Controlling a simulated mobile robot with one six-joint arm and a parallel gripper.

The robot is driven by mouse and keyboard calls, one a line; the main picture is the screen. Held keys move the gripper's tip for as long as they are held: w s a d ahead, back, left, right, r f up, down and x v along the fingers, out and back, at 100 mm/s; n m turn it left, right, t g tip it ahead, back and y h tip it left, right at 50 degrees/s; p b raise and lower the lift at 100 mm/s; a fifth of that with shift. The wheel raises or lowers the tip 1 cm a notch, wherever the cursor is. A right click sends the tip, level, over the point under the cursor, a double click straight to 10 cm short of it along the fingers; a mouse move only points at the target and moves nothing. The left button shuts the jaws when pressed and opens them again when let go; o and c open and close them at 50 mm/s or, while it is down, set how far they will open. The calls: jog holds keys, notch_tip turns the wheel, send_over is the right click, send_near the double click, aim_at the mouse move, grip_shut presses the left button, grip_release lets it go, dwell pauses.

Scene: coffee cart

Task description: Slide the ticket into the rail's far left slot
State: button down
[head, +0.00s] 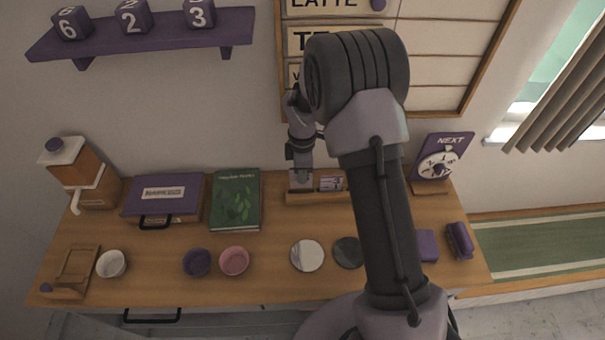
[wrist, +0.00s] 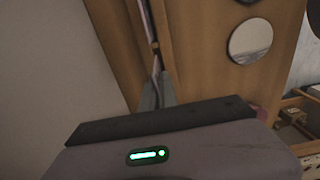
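The wooden rail (head: 318,198) lies along the back of the counter in the head view, partly hidden on the right by my arm. A card with a dark picture (head: 331,184) stands in it right of my gripper. My gripper (head: 303,178) points down over the rail's left end. A pale grey card (head: 294,184), which looks like the ticket, shows at its tip there. I cannot tell whether the fingers are closed on it or whether its lower edge is in a slot. In the wrist view the fingers are mostly hidden behind the gripper's body.
A green book (head: 236,200) and a purple case (head: 163,197) lie left of the rail. A NEXT dial sign (head: 440,160) stands to the right. A pale round disc (head: 307,256) and a dark one (head: 348,253) lie in front. The menu board (head: 440,60) hangs behind.

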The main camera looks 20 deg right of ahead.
aim_at(303, 188)
jog(key=shift+f, duration=0.3)
jog(key=shift+f, duration=0.15)
dwell(0.4)
jog(key=shift+f+b, duration=0.15)
jog(key=shift+b, duration=0.15)
jog(key=shift+f+b, duration=0.35)
jog(key=shift+f, duration=0.2)
jog(key=shift+f+b, duration=0.6)
jog(key=shift+f, duration=0.25)
